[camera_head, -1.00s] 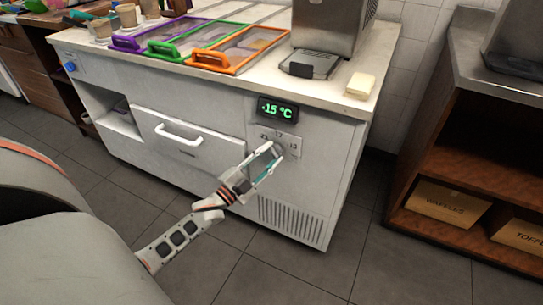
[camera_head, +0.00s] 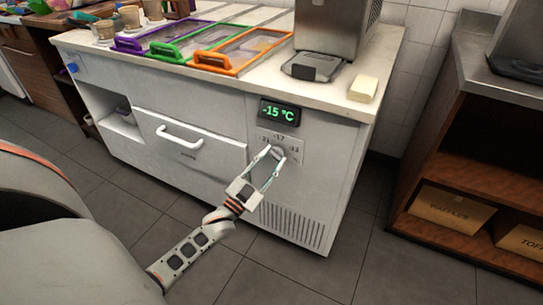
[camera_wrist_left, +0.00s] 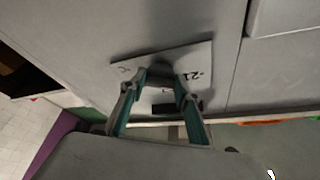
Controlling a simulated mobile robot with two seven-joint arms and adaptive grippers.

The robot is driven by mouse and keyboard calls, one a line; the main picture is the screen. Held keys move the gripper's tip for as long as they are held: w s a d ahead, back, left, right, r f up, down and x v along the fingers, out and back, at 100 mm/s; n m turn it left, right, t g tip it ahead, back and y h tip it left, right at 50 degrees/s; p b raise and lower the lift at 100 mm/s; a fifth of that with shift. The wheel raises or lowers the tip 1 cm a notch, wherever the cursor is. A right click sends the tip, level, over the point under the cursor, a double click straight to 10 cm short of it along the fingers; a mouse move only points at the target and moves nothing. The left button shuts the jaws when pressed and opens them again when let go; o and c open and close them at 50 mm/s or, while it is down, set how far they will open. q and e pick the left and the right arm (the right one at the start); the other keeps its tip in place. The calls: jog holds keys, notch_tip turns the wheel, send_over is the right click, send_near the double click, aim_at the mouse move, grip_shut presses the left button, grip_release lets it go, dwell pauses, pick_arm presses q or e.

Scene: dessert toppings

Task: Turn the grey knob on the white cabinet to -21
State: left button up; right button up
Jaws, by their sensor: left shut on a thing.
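The white cabinet (camera_head: 342,160) stands ahead, with a small label plate (camera_head: 294,153) on its front. The grey knob (camera_head: 278,151) is on that plate, partly hidden by my fingers. My left gripper (camera_head: 272,155) reaches it from the lower left, its fingertips shut on the knob. The left wrist view shows the plate (camera_wrist_left: 202,55) tilted, with -21 printed on it, and the knob (camera_wrist_left: 160,75) between the fingertips (camera_wrist_left: 157,86). The knob's pointer direction cannot be made out. The display (camera_head: 279,113) above reads -15 °C in green. My right gripper is out of view.
A drawer with a white handle (camera_head: 180,137) is left of the plate, and a vent (camera_head: 290,226) lies below. Purple, green and orange lidded trays (camera_head: 228,68) sit on the countertop. A wooden shelf (camera_head: 470,150) stands at right. Grey floor lies between.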

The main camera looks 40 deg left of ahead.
pick_arm(q)
jog(key=o, duration=1.1)
jog(key=shift+o, duration=0.2)
jog(key=v, duration=1.2)
